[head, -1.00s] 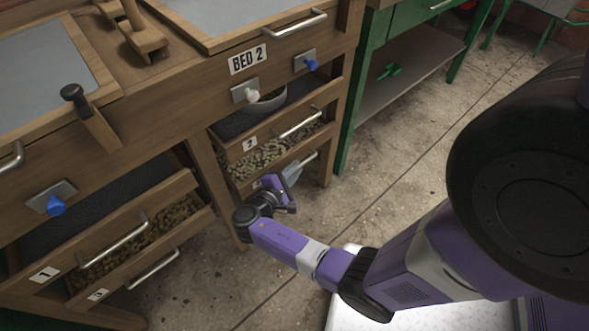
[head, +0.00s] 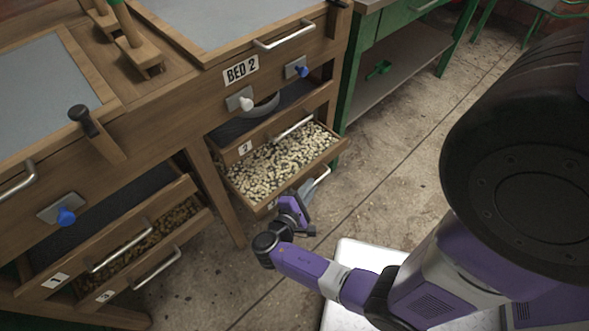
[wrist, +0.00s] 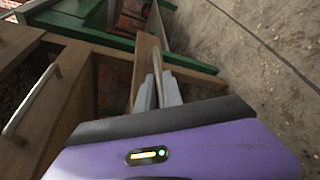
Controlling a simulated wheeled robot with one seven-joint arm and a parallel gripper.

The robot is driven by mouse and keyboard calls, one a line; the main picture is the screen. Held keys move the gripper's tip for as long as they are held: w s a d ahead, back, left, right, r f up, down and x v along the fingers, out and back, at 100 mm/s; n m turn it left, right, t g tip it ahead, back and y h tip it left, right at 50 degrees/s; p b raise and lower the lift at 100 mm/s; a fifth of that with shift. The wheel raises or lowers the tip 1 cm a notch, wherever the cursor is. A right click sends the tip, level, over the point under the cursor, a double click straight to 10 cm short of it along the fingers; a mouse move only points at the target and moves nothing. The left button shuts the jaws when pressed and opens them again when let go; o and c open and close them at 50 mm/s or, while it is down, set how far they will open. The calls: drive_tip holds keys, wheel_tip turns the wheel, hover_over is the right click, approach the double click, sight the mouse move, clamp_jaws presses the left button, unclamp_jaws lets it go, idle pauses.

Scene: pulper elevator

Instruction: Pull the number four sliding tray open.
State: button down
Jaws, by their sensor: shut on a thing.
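The number four sliding tray (head: 285,165) is the lower right drawer under the bed 2 unit. It stands partly out below the number two tray (head: 268,138), with pale beans showing inside. Its label is mostly hidden by my gripper. My gripper (head: 303,198) is at the front of the tray, shut on its metal bar handle (head: 320,183). In the wrist view, the grey fingers (wrist: 158,92) close around the handle (wrist: 157,62), beside the wooden tray front (wrist: 143,65).
Trays one (head: 120,235) and three (head: 155,268) are at the left. A green bench (head: 400,65) stands to the right. Open concrete floor (head: 385,165) lies in front and right of the tray.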

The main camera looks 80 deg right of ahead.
drive_tip(key=s+a+p, duration=0.2)
drive_tip(key=s+a, duration=0.4)
drive_tip(key=s, duration=0.4)
drive_tip(key=s+a+p, duration=0.2)
drive_tip(key=s+a, duration=0.5)
drive_tip(key=s, duration=0.4)
drive_tip(key=shift+a, duration=0.1)
drive_tip(key=c, duration=1.8)
unclamp_jaws()
drive_tip(key=shift+o, duration=0.2)
drive_tip(key=v, duration=0.7)
drive_tip(key=shift+a+p, duration=0.35)
drive_tip(key=shift+w+a, duration=0.1)
drive_tip(key=shift+w, duration=0.05)
